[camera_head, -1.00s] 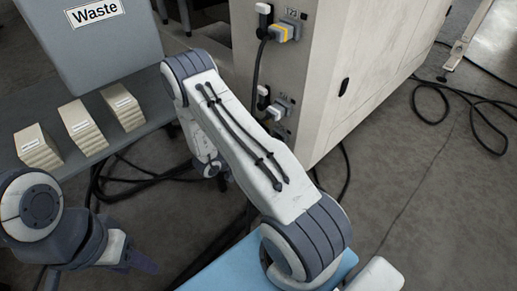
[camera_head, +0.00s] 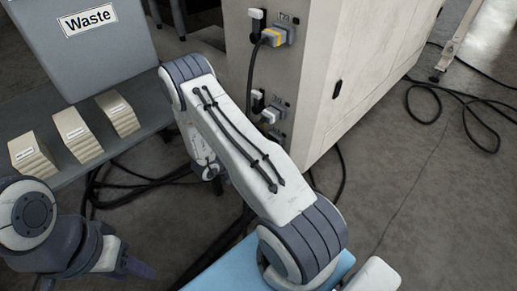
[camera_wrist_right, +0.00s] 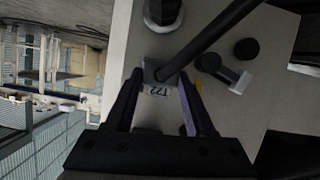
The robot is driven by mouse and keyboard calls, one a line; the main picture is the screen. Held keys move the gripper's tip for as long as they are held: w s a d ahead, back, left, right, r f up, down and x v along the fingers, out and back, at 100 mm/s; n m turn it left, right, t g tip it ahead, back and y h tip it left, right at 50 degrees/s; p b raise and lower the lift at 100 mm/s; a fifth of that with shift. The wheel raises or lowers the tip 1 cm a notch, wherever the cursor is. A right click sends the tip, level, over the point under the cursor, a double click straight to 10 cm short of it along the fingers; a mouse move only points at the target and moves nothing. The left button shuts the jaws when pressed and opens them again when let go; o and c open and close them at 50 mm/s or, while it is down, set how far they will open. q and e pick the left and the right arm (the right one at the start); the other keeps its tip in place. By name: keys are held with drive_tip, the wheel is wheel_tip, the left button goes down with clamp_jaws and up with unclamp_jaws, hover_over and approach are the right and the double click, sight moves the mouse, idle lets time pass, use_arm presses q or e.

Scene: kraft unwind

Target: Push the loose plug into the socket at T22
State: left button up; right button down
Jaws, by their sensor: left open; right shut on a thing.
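In the right wrist view, my right gripper (camera_wrist_right: 160,84) has its two dark fingers around a grey plug (camera_wrist_right: 152,70) with a thick black cable running up to the right. The jaws are shut on the plug. An inverted T22 label (camera_wrist_right: 157,90) shows on the pale panel between the fingers. The plug hides the socket, so I cannot tell how far it sits in. In the head view my right arm blocks that gripper. My left gripper (camera_head: 136,268) is open and empty at the lower left.
The pale cabinet (camera_head: 345,90) carries an upper connector (camera_head: 274,37) with yellow and a lower connector (camera_head: 268,115). A Waste bin (camera_head: 100,60) and several label stacks (camera_head: 76,135) stand on a grey bench at left. Black cables lie across the floor.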

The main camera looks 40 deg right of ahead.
drive_tip(key=shift+d+p, duration=0.65)
drive_tip(key=shift+d, duration=0.1)
idle(1.2)
drive_tip(key=shift+c, duration=0.9)
unclamp_jaws()
drive_tip(key=shift+a+r+p, duration=0.2)
drive_tip(key=shift+a+p, duration=0.1)
drive_tip(key=shift+a, duration=0.05)
drive_tip(key=p+v, duration=0.4)
drive_tip(key=v, duration=0.5)
drive_tip(key=shift+a, duration=0.3)
drive_tip(key=shift+s, duration=0.15)
